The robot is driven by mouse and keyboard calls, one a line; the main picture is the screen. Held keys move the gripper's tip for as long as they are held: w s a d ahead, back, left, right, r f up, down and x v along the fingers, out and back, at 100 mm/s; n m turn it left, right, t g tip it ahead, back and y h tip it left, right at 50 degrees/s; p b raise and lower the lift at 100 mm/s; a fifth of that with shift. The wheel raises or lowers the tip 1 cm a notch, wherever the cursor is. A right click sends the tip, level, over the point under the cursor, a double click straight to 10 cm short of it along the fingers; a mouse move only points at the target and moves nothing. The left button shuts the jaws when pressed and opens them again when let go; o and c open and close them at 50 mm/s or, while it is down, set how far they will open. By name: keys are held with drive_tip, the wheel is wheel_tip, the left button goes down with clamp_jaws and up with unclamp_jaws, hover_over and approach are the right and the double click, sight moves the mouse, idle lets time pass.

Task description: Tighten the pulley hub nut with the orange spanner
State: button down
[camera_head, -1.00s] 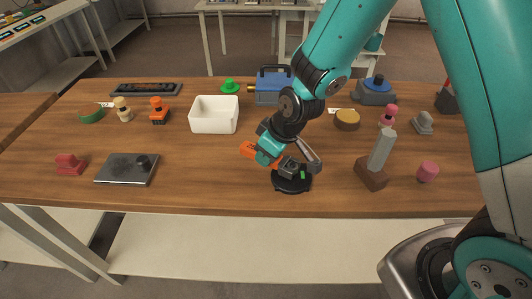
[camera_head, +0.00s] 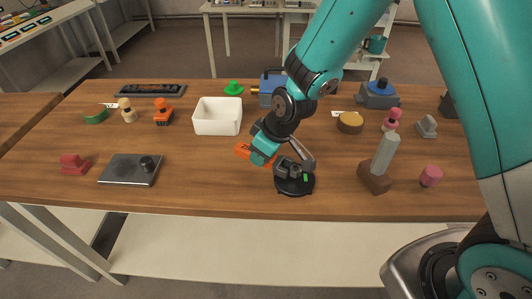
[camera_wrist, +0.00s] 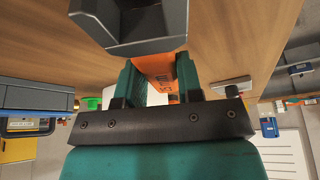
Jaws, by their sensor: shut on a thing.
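My gripper (camera_head: 264,146) is shut on the orange spanner (camera_head: 243,150), whose orange handle end sticks out to the left of the fingers. In the wrist view the orange handle (camera_wrist: 158,66) lies between the two teal fingers, with dark lettering on it. The round black pulley (camera_head: 295,187) sits on the table just right of and nearer than my gripper. A grey block-like part with a small green mark stands over it. The hub nut cannot be made out. I cannot tell whether the spanner's head is seated on it.
A white bin (camera_head: 218,128) stands behind left. A grey metal plate (camera_head: 130,182) with a black knob lies left. A brown block with a grey upright (camera_head: 384,155) stands close right of the pulley, beside a pink piece (camera_head: 430,176). The table between plate and pulley is clear.

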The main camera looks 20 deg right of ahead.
drive_tip(key=shift+w+a, duration=1)
drive_tip(key=shift+r, duration=0.1)
drive_tip(key=shift+r+p, duration=2)
drive_tip(key=shift+r, duration=0.45)
drive_tip(key=shift+s, duration=0.1)
drive_tip(key=s+a+n, duration=0.1)
drive_tip(key=n, duration=0.1)
drive_tip(key=s+a+n+g, duration=0.1)
drive_tip(key=s+n, duration=0.1)
drive_tip(key=s+a+n+g+y, duration=0.1)
drive_tip(key=s+n, duration=0.1)
drive_tip(key=shift+s+b, duration=0.1)
drive_tip(key=shift+b, duration=0.2)
